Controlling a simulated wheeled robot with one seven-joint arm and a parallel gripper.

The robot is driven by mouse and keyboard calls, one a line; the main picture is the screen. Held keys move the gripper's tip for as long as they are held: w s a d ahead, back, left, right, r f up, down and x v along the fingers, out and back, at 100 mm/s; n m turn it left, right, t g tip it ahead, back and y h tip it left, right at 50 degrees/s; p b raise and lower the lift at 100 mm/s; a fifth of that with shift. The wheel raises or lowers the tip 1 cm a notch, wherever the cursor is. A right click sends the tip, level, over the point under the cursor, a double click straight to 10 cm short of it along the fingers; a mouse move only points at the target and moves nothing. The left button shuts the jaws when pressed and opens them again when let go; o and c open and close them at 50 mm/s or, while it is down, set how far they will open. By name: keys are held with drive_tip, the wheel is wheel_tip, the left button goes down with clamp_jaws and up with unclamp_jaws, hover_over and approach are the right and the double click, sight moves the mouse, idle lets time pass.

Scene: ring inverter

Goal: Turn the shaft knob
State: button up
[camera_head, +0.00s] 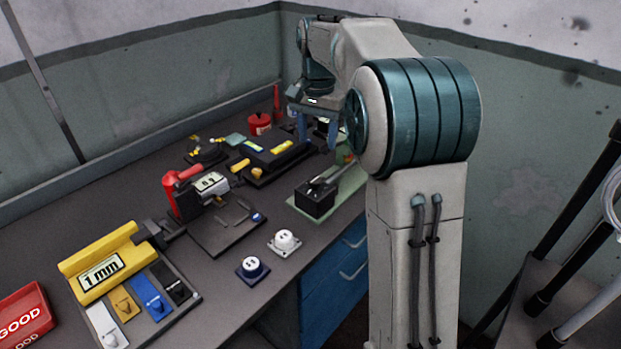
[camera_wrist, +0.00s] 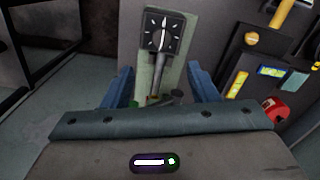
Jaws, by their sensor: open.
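A black box with a dial face (camera_wrist: 162,32) stands on a pale green plate (camera_wrist: 146,62) in the wrist view, with white marks and a white pointer. A grey shaft (camera_wrist: 158,72) runs from the box toward my gripper (camera_wrist: 162,82). The shaft's near end, with small red and green parts, lies low between the blue fingers, partly hidden by my gripper body. I cannot make out the knob clearly. The fingers are open, one on each side, apart from the shaft. In the head view the black box (camera_head: 315,201) sits on the table's right edge, and my gripper (camera_head: 313,124) is behind it.
Left of the shaft device, the table holds a red-handled gauge (camera_head: 184,190), a yellow 1 mm block (camera_head: 100,265), and white (camera_head: 285,242) and dark (camera_head: 252,269) round knobs. A black device with yellow parts (camera_head: 272,154) and a red can (camera_head: 260,124) stand near my gripper.

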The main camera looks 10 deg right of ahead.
sight(314, 180)
drive_tip(key=f, duration=1.1)
drive_tip(key=shift+a+f, duration=0.2)
drive_tip(key=shift+f, duration=0.1)
drive_tip(key=shift+c, duration=0.2)
drive_tip(key=c, duration=0.9)
drive_tip(key=shift+a, duration=0.45)
drive_tip(key=shift+d, duration=0.35)
